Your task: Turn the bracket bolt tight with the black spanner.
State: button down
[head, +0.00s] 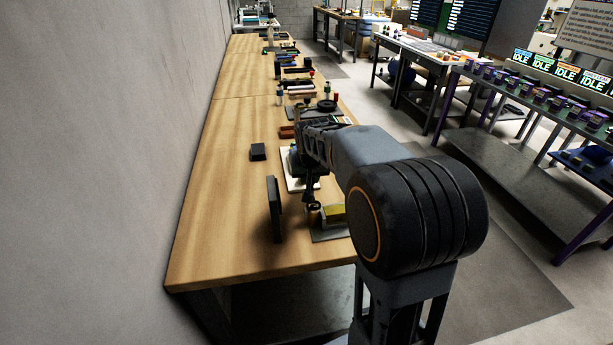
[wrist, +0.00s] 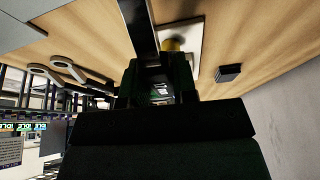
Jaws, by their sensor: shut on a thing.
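My gripper (wrist: 157,82) is shut on a long dark bar, which I take to be the black spanner (wrist: 138,25); it runs out past the jaws to the top of the wrist view. In the head view a dark tool shape (head: 312,196) hangs below my arm, over the bench. A white plate (wrist: 194,50) lies close beside the bar, with a yellow round part (wrist: 172,45) on it, partly hidden by my gripper. The plate also shows in the head view (head: 292,183). I cannot make out the bracket bolt clearly, nor whether the spanner touches it.
A black upright panel (head: 274,209) stands left of the plate on the wooden bench (head: 215,220). A small black block (head: 258,151) lies farther back. A yellow-topped block (head: 333,214) sits at the front right. Several tools lie farther along the bench; its left side is clear.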

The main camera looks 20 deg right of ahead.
jog(key=shift+s+d+f+m+g+h, duration=0.15)
jog(key=shift+s+d+m+h, duration=0.1)
jog(key=shift+d+m, duration=0.35)
jog(key=shift+s+d+r+m+g+h, duration=0.15)
jog(key=shift+d+m+h, duration=0.15)
jog(key=shift+m, duration=0.4)
jog(key=shift+s+d+f+b, duration=0.1)
jog(key=shift+f+b, duration=0.05)
jog(key=shift+b, duration=0.15)
jog(key=shift+s+d+f+m+g+h+b, duration=0.1)
jog(key=shift+s+d+m+g+h+b, duration=0.15)
jog(key=shift+s+d+m, duration=0.4)
jog(key=shift+s+d+m+g+h+b, duration=0.1)
jog(key=shift+d+m+g+h+b, duration=0.2)
jog(key=shift+m, duration=0.65)
jog(key=shift+d, duration=0.1)
jog(key=shift+s, duration=0.1)
jog(key=shift+s+d+f+m+b, duration=0.15)
jog(key=shift+s+d+m+b, duration=0.15)
jog(key=shift+m+b, duration=0.25)
jog(key=shift+s+d+m+g, duration=0.25)
jog(key=shift+s+d+m, duration=0.25)
jog(key=shift+m, duration=0.45)
jog(key=shift+s+m+h, duration=0.3)
jog(key=shift+b, duration=0.3)
